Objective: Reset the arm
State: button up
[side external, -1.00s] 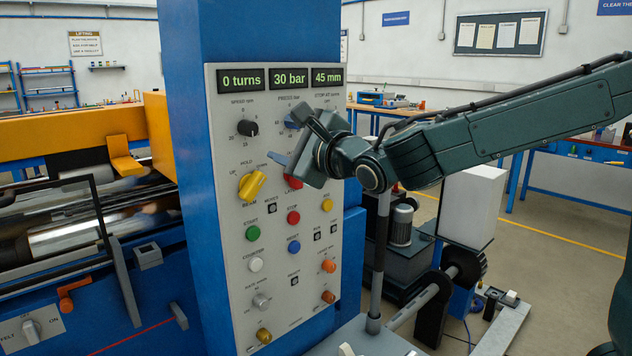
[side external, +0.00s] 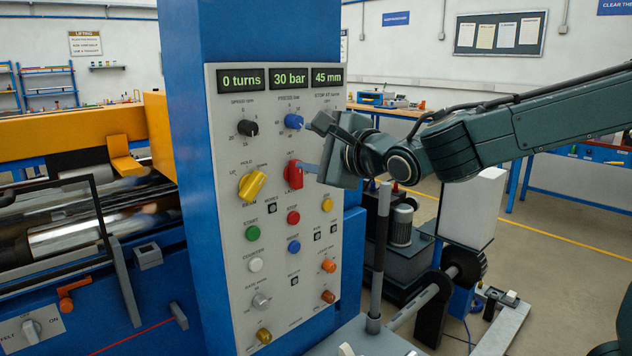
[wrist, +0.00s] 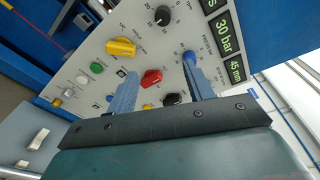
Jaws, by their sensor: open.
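My gripper (side external: 310,146) is open and empty in front of the right half of the control panel (side external: 222,220), apart from it in the side view. Its two blue-grey fingers also show in the wrist view (wrist: 161,66), spread on either side of the red knob (wrist: 151,77). That red knob (side external: 293,176) shows in the side view close to the lower finger. The blue knob (side external: 293,121) is near the upper finger. The displays (side external: 288,77) read 0 turns, 30 bar and 45 mm. The gripper body hides part of the panel's right edge.
A yellow knob (side external: 252,186), a black knob (side external: 248,128) and several push buttons sit on the panel. A grey upright post (side external: 379,255) stands below my wrist. The winder's rollers (side external: 80,235) lie at left. Open floor (side external: 560,240) shows at right.

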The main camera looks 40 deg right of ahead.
jog(key=s+d+f+n+g, duration=0.2)
jog(key=s+f+n+g, duration=0.1)
jog(key=s+n, duration=0.4)
jog(key=s+d+f+n+g+y, duration=0.1)
jog(key=s+d+f+n+g, duration=0.2)
jog(key=s, duration=1)
jog(key=s+d+f+n+g, duration=0.3)
jog(key=s+f+n+g, duration=0.2)
jog(key=s+n, duration=0.6)
notch_tip(320, 180, down, 2)
jog(key=shift+f+n, duration=0.25)
jog(key=shift+n, duration=0.85)
jog(key=shift+w, duration=0.1)
